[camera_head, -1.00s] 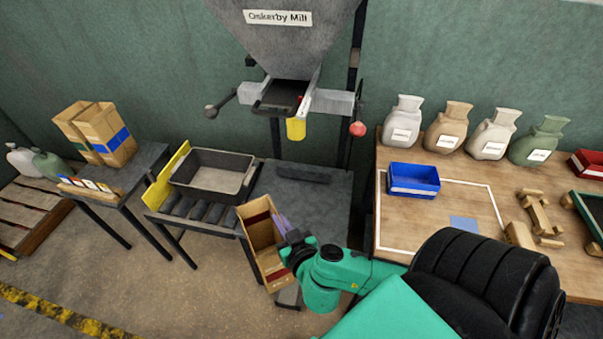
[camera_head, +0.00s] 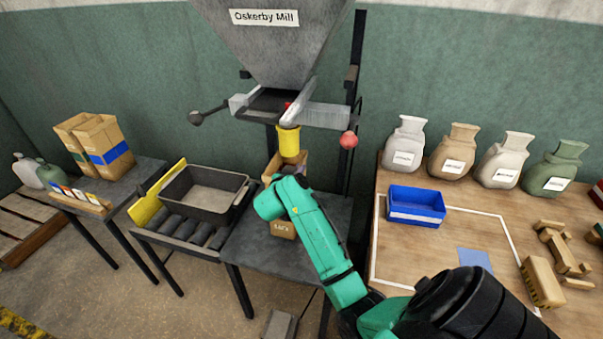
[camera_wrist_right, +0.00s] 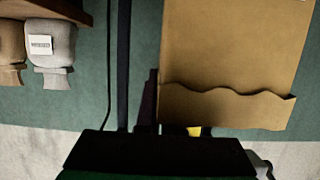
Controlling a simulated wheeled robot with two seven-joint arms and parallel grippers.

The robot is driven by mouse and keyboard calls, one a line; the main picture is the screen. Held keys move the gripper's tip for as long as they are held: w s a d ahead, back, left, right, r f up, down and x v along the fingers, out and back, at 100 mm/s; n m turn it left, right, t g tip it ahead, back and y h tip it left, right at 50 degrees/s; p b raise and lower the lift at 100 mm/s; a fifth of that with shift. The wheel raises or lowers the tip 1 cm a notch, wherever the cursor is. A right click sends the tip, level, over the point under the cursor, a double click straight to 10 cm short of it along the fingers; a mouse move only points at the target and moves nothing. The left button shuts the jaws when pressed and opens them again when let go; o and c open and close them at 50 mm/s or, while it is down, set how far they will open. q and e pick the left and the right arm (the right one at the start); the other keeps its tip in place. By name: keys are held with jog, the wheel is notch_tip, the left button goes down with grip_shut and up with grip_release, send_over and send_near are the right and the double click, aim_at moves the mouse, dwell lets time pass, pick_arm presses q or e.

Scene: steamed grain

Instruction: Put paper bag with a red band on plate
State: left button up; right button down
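A brown paper bag (camera_head: 283,229) stands roughly upright in front of the mill, beneath its yellow spout (camera_head: 289,141). Its open top shows just under the spout, and my green arm covers its middle, so the red band is hidden now. My right gripper (camera_head: 282,186) is at the bag, its fingers hidden by my wrist, and appears shut on it. The bag (camera_wrist_right: 232,55) fills the right of the right wrist view, its wavy mouth edge pointing down. The plate is hidden behind the bag and arm; I cannot tell whether the bag touches it. My left gripper is not in view.
A grey tray (camera_head: 167,196) sits on rollers left of the mill table. Bags with blue and green bands (camera_head: 105,147) stand farther left. A wooden table (camera_head: 440,262) on the right holds a blue bin (camera_head: 416,203) and several sacks. The hopper hangs close above the bag.

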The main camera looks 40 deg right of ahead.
jog(key=w+d+f, duration=0.2)
jog(key=d+f, duration=0.1)
jog(key=shift+f, duration=0.25)
jog(key=c, duration=1.1)
grip_release()
jog(key=shift+f, duration=0.1)
jog(key=v, duration=1.2)
